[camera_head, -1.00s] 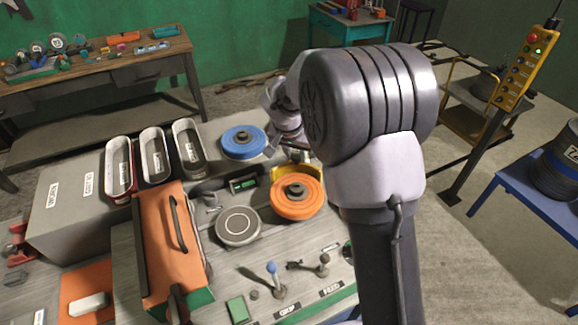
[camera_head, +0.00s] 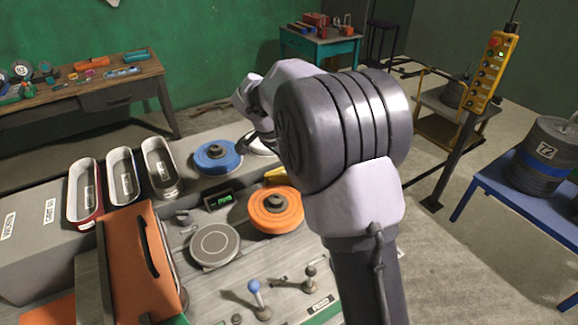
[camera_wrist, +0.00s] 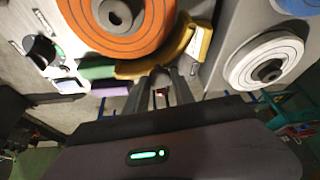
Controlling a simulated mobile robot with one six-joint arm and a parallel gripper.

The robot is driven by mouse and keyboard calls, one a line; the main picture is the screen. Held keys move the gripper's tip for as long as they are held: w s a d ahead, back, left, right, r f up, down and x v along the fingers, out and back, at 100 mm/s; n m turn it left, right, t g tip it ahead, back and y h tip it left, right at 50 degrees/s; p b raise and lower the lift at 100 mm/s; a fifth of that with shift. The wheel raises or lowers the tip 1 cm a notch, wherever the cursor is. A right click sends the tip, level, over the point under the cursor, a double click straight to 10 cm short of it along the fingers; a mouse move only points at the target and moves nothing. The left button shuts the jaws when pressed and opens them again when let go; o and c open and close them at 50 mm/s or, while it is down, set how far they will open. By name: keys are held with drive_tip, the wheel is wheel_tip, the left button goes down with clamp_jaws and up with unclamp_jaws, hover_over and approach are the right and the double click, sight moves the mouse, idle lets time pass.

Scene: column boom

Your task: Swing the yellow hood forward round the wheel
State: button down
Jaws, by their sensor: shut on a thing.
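The orange wheel (camera_head: 275,207) lies flat on the bench, with a dark hub in its middle. Part of the yellow hood (camera_head: 276,176) shows at its far edge; my arm covers the rest. In the wrist view the hood (camera_wrist: 198,48) curves beside the rim of the orange wheel (camera_wrist: 95,30), from below it to its right. My gripper (camera_wrist: 160,88) is shut at the hood's outer side. The fingers seem to hold a part of the hood, but the grip itself is hard to make out. In the head view my gripper is hidden behind my arm.
A blue wheel (camera_head: 217,156) lies behind the orange one, and a grey disc (camera_head: 214,245) in front at left. Levers (camera_head: 258,297) stand at the front. A small display (camera_head: 218,200), an orange box (camera_head: 132,262) and several trays (camera_head: 160,165) are at left.

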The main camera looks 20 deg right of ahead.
idle(0.4)
drive_tip(key=c, duration=1.1)
unclamp_jaws()
drive_tip(key=shift+o, duration=0.2)
drive_tip(key=p+v, duration=0.5)
drive_tip(key=v, duration=1.2)
drive_tip(key=shift+s+r, duration=0.1)
